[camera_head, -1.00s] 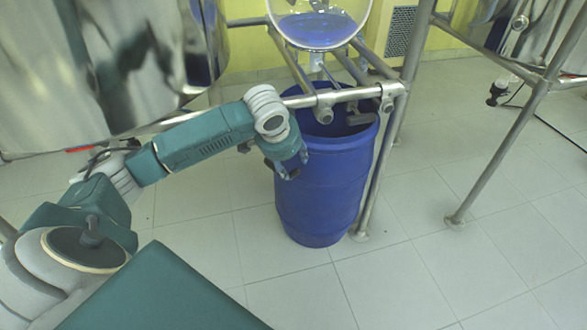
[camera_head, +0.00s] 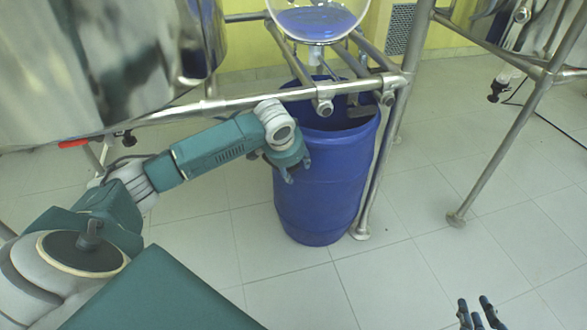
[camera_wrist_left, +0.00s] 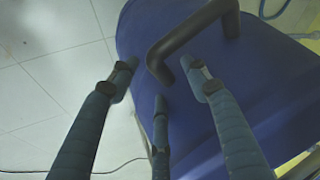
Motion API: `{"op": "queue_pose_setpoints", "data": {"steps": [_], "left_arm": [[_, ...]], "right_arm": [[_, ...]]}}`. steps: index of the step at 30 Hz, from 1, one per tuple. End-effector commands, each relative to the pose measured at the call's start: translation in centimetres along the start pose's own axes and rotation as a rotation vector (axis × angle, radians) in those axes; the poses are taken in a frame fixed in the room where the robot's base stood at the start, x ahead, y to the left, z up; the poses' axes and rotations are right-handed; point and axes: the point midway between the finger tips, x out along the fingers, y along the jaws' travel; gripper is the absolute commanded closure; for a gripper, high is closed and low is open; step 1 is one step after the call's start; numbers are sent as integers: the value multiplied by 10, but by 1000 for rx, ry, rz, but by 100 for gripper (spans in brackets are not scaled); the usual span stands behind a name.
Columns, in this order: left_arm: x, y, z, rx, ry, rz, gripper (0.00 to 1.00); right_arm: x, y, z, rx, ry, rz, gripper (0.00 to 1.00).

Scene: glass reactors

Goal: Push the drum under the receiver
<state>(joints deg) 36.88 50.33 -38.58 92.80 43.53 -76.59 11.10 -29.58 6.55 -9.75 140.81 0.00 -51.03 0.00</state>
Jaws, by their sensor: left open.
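The blue drum (camera_head: 320,195) stands upright on the tiled floor, its open top under the frame's front bar. The receiver, a round glass vessel (camera_head: 318,20) holding blue liquid, hangs above and behind the drum's opening, with its outlet pointing down. My left gripper (camera_head: 289,172) is open at the drum's upper left side. In the left wrist view its fingers (camera_wrist_left: 160,85) are spread over the drum's blue wall (camera_wrist_left: 265,95), close to a dark handle (camera_wrist_left: 190,38). Contact cannot be told. My right gripper (camera_head: 479,305) shows only its fingers at the bottom right, away from the drum.
A metal tube frame crosses over the drum (camera_head: 230,104), with a leg (camera_head: 378,180) just right of it. A large steel vessel (camera_head: 90,60) fills the upper left. Another frame leg (camera_head: 500,150) stands farther right. The floor (camera_head: 430,250) in front is clear.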

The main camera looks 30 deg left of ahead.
Motion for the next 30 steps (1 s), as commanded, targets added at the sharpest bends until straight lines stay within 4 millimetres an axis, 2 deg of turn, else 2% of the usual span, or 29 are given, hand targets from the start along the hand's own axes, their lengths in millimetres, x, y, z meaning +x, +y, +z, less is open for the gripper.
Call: {"op": "queue_pose_setpoints", "data": {"steps": [4, 12, 14, 19, 20, 30], "left_arm": [[3, 0, 0, 0, 0, 0, 52], [3, 0, 0, 0, 0, 0, 52], [3, 0, 0, 0, 0, 0, 62], [3, 0, 0, 0, 0, 0, 96], [3, 0, 0, 0, 1, 0, 100], [2, 0, -1, 1, 3, -1, 100]], "right_arm": [[1, -1, -6, 0, 27, -2, 77], [1, -1, -7, 0, 29, -2, 77], [1, -1, -7, 0, 29, -2, 77], [1, -1, -7, 0, 28, -2, 77], [1, -1, -7, 0, 28, -2, 77], [1, -1, -6, 0, 24, -2, 77]]}}
